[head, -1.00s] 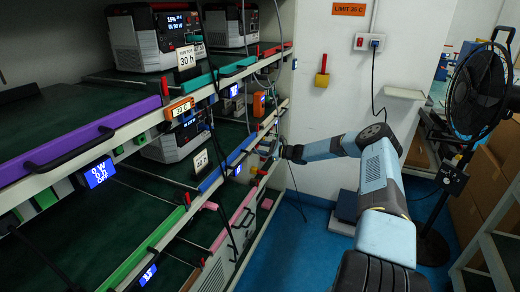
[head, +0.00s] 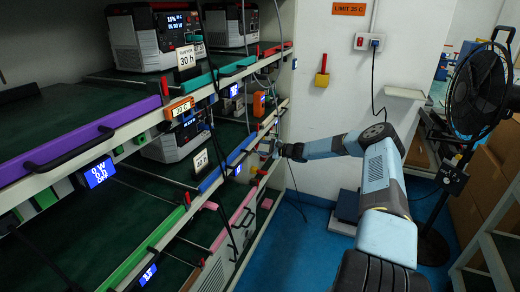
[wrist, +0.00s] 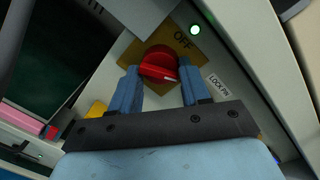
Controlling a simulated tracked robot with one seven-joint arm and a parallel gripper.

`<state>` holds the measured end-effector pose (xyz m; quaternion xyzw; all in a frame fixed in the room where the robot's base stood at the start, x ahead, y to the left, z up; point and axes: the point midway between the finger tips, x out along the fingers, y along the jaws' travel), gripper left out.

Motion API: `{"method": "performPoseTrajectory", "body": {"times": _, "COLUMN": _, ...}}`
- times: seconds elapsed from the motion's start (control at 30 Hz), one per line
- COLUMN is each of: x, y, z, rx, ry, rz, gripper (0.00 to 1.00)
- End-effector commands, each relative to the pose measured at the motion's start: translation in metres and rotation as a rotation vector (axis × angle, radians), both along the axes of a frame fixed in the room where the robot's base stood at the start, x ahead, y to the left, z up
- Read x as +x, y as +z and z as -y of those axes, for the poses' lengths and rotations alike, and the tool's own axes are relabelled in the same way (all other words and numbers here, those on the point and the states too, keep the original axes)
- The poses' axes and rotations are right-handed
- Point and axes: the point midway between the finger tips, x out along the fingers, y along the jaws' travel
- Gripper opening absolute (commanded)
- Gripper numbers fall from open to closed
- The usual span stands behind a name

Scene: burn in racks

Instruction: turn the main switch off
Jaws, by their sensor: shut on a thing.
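The main switch is a red rotary knob (wrist: 158,64) on a yellow-brown plate (wrist: 190,50) marked OFF, in the wrist view. A pale pointer mark shows on the knob's lower right edge. My gripper (wrist: 158,76) has its two blue fingers on either side of the knob and is shut on it. In the head view my gripper (head: 277,150) is at the far end of the rack, and the knob cannot be made out there.
A LOCK IN label (wrist: 218,89) sits right of the knob. The rack's shelves carry grey power units (head: 155,38) and coloured front bars, such as a purple one (head: 80,142). A black fan (head: 478,92) stands at the right. Blue floor (head: 300,250) is open beside the rack.

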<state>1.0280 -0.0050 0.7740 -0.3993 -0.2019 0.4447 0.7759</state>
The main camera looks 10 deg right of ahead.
Motion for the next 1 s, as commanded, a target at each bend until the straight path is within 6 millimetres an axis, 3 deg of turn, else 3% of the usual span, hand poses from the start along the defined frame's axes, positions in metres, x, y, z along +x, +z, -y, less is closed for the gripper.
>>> {"method": "performPoseTrajectory", "body": {"times": 1.0, "x": -0.0026, "y": 0.0019, "z": -0.0039, "rx": -0.536, "ry": 0.004, "rz": 0.743, "gripper": 0.16}}
